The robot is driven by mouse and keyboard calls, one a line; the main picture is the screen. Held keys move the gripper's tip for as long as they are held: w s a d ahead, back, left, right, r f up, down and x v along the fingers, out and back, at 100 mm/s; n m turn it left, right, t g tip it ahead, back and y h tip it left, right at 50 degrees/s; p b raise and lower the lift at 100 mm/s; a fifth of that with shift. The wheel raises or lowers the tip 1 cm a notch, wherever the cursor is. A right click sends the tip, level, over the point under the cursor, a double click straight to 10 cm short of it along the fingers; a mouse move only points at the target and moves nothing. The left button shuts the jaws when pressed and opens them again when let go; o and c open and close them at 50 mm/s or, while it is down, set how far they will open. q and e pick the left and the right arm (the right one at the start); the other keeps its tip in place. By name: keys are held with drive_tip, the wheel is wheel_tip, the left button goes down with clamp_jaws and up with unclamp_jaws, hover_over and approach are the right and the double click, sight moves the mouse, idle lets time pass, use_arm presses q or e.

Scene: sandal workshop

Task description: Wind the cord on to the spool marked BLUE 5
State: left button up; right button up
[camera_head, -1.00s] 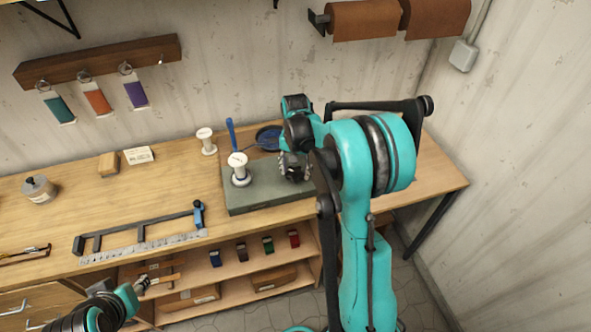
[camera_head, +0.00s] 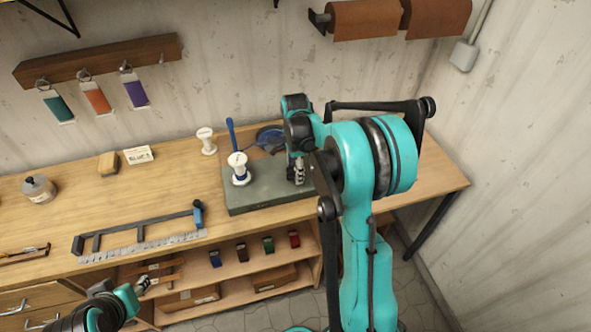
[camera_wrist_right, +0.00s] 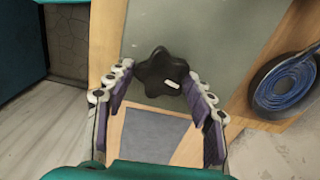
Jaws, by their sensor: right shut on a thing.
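A white spool (camera_head: 238,161) stands upright on a grey-green board (camera_head: 258,200) on the bench, with blue around its lower part. Its marking is too small to read. Blue cord lies coiled in a dark dish (camera_head: 269,136) behind the board; the coil (camera_wrist_right: 288,84) also shows in the right wrist view. My right gripper (camera_head: 298,178) is right of the spool. In the wrist view its fingers (camera_wrist_right: 156,80) are shut on a black lobed knob (camera_wrist_right: 160,68) with a pale mark, over the board. My left gripper (camera_head: 146,284) is low at the left, small and empty-looking.
A second white spool (camera_head: 206,141) stands behind the board, and a blue-handled tool (camera_head: 231,133) is near it. The bench right of my arm looks clear.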

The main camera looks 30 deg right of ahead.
drive_tip(key=m, duration=0.4)
drive_tip(key=shift+m, duration=0.3)
drive_tip(key=m, duration=0.3)
drive_tip(key=shift+w+m, duration=0.1)
drive_tip(key=shift+m, duration=0.2)
drive_tip(key=m, duration=0.4)
drive_tip(key=shift+m, duration=2.1)
drive_tip(key=shift+m, duration=0.3)
drive_tip(key=o, duration=1.2)
drive_tip(key=shift+c, duration=0.2)
drive_tip(key=shift+r, duration=0.1)
